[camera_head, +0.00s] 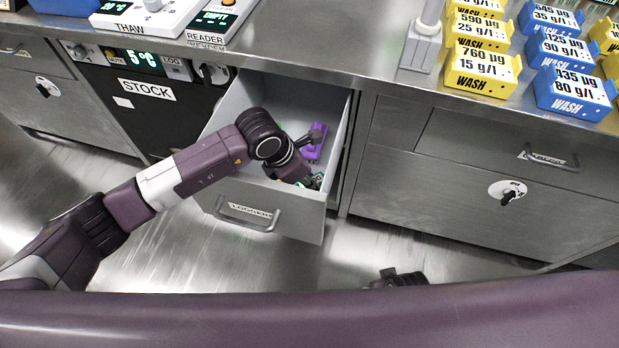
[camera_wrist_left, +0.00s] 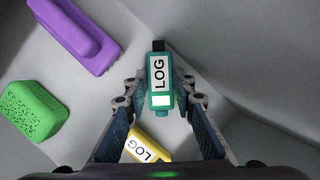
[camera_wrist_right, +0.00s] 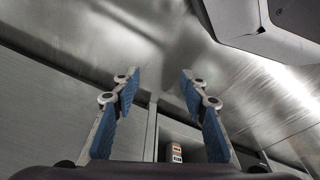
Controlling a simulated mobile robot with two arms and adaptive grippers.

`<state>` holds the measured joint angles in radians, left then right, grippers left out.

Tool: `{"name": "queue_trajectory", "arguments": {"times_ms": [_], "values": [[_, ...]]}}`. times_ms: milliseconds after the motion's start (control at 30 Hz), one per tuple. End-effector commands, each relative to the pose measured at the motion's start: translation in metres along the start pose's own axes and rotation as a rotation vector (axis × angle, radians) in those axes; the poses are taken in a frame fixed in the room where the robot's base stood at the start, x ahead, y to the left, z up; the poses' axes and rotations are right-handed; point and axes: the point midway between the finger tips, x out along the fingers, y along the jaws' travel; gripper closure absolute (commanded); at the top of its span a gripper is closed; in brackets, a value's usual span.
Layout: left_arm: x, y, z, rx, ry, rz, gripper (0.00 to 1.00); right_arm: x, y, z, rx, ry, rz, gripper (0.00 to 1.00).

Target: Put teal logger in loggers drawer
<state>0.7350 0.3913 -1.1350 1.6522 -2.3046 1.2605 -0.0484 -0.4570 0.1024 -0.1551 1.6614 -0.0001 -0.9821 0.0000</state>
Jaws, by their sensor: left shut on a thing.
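The teal logger (camera_wrist_left: 161,77), with a white LOG label and a black end, is between the fingertips of my left gripper (camera_wrist_left: 160,92), which is shut on it. My left arm reaches down into the open loggers drawer (camera_head: 243,190), so the logger is inside the drawer space. I cannot tell whether it touches the drawer floor. In the head view the wrist hides most of the fingers. My right gripper (camera_wrist_right: 160,82) is open and empty, away from the drawer.
In the drawer lie a yellow logger (camera_wrist_left: 148,147) below the teal one, a purple block (camera_wrist_left: 78,35) and a green speckled block (camera_wrist_left: 32,110). The drawer walls are close around my left gripper. Yellow and blue wash boxes (camera_head: 482,72) stand on the counter.

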Motion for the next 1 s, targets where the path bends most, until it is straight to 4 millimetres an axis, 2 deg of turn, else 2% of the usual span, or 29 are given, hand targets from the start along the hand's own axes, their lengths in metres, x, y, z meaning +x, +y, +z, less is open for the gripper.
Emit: {"name": "queue_trajectory", "arguments": {"times_ms": [167,200,333,733,867,1000], "values": [[0.002,0.000,-0.001,0.000,0.000,0.000,1.00,-0.004,0.000,-0.004,0.000,0.006,0.000,0.60],[0.002,0.000,-0.001,0.000,0.000,0.000,0.73,-0.005,0.000,-0.006,0.000,0.008,0.000,0.60],[0.001,0.000,-0.001,0.000,0.001,0.000,0.59,-0.005,0.000,-0.006,0.000,0.008,0.000,0.60],[-0.002,0.000,0.000,0.000,0.001,0.000,0.59,-0.005,0.000,-0.004,0.000,0.009,0.000,0.60],[-0.025,0.002,0.001,0.002,-0.001,0.004,0.59,0.009,0.000,0.009,-0.002,-0.011,0.000,0.60],[-0.057,0.001,0.001,0.003,-0.001,0.004,0.59,0.018,-0.001,0.017,-0.003,-0.015,-0.002,0.60]]}}
